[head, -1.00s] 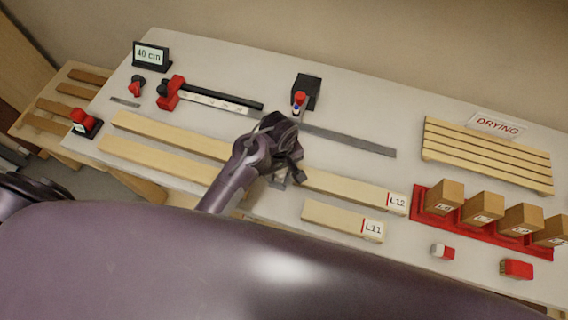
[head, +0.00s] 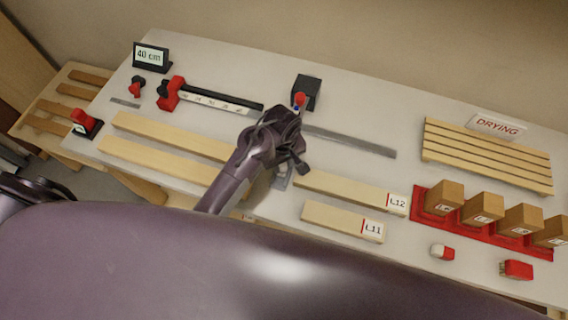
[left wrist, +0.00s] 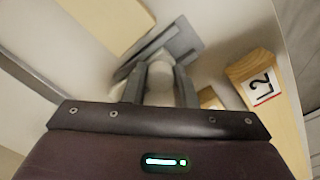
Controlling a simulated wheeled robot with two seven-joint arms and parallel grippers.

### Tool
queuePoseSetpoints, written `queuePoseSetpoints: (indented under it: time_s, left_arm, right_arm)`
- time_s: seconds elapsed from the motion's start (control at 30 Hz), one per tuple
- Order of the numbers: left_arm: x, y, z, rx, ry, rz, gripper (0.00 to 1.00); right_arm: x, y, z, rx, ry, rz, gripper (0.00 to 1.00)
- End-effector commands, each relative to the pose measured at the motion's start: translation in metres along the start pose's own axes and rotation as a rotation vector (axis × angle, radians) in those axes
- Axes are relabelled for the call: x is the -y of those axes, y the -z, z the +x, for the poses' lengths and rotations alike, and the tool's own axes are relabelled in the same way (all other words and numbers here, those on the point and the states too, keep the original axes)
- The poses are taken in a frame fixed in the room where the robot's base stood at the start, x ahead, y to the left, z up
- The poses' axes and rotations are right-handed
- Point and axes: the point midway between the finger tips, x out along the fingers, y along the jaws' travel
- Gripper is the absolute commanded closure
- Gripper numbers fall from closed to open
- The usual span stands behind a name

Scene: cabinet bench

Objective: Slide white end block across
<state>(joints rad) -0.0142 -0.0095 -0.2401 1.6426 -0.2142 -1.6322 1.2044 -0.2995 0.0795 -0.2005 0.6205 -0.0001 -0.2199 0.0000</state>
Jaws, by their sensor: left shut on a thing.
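My left gripper (head: 286,172) is over the middle of the bench, in the gap between the long boards at left and the board labelled L12 (head: 345,190). In the left wrist view its fingers (left wrist: 160,85) are shut on a pale, rounded whitish thing (left wrist: 161,66). I cannot tell for sure that this is the white end block. A grey flat metal piece (left wrist: 175,45) lies just past the fingertips. The arm hides most of this spot in the head view. My right gripper is not in view.
A board labelled L11 (head: 340,220) lies in front of the L12 board. A grey strip (head: 350,141) and a black box (head: 306,92) lie behind the gripper. A red rack (head: 420,203) with several wooden blocks and a slatted drying rack (head: 485,155) stand at right.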

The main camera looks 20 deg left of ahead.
Motion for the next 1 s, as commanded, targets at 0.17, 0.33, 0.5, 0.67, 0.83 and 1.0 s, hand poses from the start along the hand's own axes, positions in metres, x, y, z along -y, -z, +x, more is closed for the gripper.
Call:
queuePoseSetpoints:
  time_s: [0.17, 0.33, 0.5, 0.67, 0.83, 1.0]
  left_arm:
    - [-0.008, 0.008, 0.0, 0.0, -0.001, -0.001, 0.88]
    - [-0.015, 0.015, 0.0, -0.001, -0.001, -0.001, 0.88]
    - [-0.022, 0.023, 0.001, -0.001, -0.001, -0.001, 0.88]
    - [-0.029, 0.03, 0.001, 0.0, -0.001, -0.002, 0.88]
    - [-0.034, 0.034, 0.0, 0.0, -0.001, -0.002, 0.88]
    - [-0.034, 0.035, 0.0, 0.0, 0.0, -0.002, 0.88]
  right_arm:
    - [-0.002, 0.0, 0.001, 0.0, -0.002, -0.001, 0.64]
    - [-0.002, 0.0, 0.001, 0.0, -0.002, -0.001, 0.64]
    - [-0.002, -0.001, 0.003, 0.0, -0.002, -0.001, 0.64]
    - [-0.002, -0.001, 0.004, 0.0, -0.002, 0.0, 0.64]
    - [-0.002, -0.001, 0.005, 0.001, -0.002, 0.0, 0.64]
    - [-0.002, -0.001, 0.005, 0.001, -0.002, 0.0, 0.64]
